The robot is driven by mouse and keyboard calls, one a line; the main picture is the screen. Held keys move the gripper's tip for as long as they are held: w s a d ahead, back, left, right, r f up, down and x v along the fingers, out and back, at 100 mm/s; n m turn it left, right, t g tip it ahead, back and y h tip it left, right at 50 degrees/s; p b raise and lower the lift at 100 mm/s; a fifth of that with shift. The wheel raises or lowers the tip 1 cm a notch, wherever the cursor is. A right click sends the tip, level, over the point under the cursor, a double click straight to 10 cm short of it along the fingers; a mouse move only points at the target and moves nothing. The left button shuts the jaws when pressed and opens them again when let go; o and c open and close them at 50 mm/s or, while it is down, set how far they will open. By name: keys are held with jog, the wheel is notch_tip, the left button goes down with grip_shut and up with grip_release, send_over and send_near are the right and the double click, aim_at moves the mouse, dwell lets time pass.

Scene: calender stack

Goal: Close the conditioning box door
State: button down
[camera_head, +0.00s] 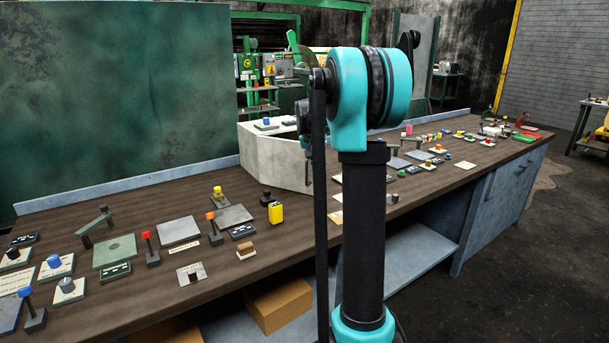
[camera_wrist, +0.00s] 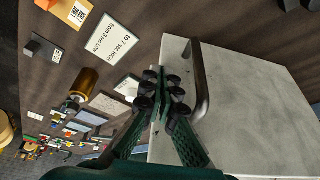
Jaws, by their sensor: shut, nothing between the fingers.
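The conditioning box (camera_head: 270,160) is a pale grey, worn box standing at the back of the bench, left of my arm in the head view. My arm covers its right side there, so I cannot tell how far its door is open. In the wrist view a pale grey panel (camera_wrist: 255,110) with a dark bar handle (camera_wrist: 203,80) fills the right side; it looks like the door. My gripper (camera_wrist: 165,88) is shut and empty, at the panel's left edge, just left of the handle. Whether it touches the panel is unclear.
The wooden bench (camera_head: 140,210) carries many small knobs, levers, plates and labels on both sides of the box. In the wrist view a brass cylinder (camera_wrist: 84,84) and a label card (camera_wrist: 115,38) lie left of my gripper.

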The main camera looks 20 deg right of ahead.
jog(key=w+d+n+y, duration=0.1)
jog(key=w+n, duration=0.3)
jog(key=w, duration=0.4)
jog(key=w+d+n+y, duration=0.1)
jog(key=w+d+n, duration=0.3)
jog(key=w, duration=0.5)
jog(key=w+d+n+y, duration=0.2)
jog(key=w+n, duration=0.1)
jog(key=w, duration=0.6)
jog(key=shift+d+n+t, duration=0.35)
jog(key=shift+n+t, duration=0.05)
jog(key=shift+a, duration=0.1)
